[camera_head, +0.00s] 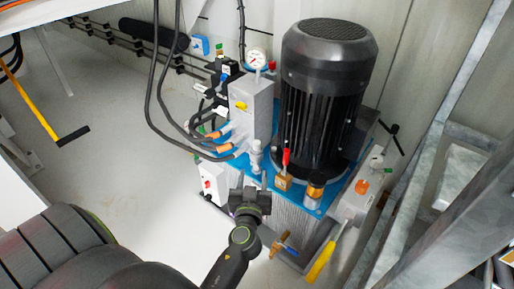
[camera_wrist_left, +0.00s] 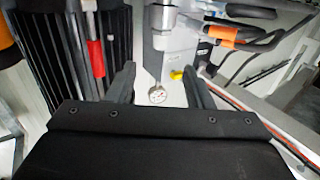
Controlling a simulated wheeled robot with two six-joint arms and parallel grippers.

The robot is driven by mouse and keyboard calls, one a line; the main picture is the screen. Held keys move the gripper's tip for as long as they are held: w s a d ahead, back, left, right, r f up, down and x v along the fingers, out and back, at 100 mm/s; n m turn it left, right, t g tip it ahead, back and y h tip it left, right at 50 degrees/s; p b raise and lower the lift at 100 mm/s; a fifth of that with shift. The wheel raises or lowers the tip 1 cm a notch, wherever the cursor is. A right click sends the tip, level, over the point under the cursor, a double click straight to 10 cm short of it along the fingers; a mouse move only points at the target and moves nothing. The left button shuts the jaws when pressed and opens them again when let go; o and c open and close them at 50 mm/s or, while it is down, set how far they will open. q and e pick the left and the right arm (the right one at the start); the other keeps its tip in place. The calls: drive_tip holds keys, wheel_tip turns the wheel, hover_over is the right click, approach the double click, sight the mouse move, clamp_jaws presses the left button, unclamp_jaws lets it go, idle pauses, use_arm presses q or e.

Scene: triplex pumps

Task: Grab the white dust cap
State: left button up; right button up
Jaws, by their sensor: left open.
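My left gripper (camera_head: 250,192) is at the front of the pump unit in the head view. In the left wrist view its two dark fingers (camera_wrist_left: 158,80) are apart, with nothing held between them. A pale cylindrical fitting (camera_head: 256,155) stands on the blue plate just beyond the gripper. It also shows in the left wrist view (camera_wrist_left: 160,24), above and beyond the fingertips, apart from them. It may be the white dust cap, but I cannot tell for sure. My right gripper is not in view.
A large black motor (camera_head: 323,95) stands right of the fitting. A grey block (camera_head: 250,108) with a pressure gauge (camera_head: 257,59) rises behind it. Black hoses with orange sleeves (camera_head: 217,148) come in from the left. A red-handled valve (camera_head: 284,172) stands close on the right.

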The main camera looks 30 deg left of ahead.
sight(256, 148)
use_arm(q)
drive_tip(key=x, duration=0.8)
drive_tip(key=shift+w+a, duration=0.15)
drive_tip(key=shift+w, duration=0.1)
drive_tip(key=shift+x, duration=2.65)
clamp_jaws()
drive_tip(key=shift+r, duration=0.1)
